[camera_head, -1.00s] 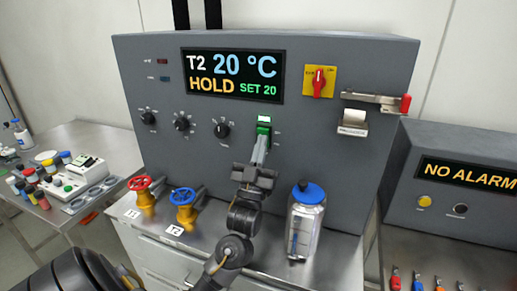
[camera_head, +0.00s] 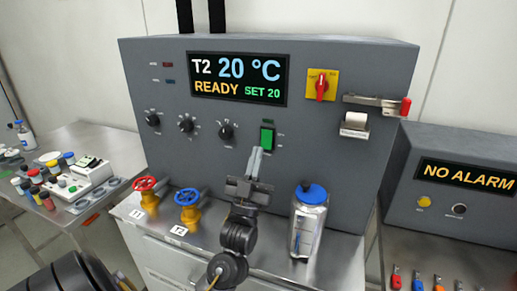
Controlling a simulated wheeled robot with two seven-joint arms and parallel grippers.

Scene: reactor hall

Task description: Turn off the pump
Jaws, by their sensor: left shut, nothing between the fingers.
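A grey control cabinet (camera_head: 330,160) stands on a steel bench. The display (camera_head: 238,79) reads T2 20 °C, READY, SET 20. A red rotary switch (camera_head: 321,85) on a yellow plate sits at the upper right, its handle upright. My right gripper is not in view.
A red-wheeled valve (camera_head: 146,191) and a blue-wheeled valve (camera_head: 187,204) stand on the bench left of my arm. A blue-capped metal bottle (camera_head: 309,222) stands close on its right. A second cabinet (camera_head: 465,185) at right shows NO ALARM.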

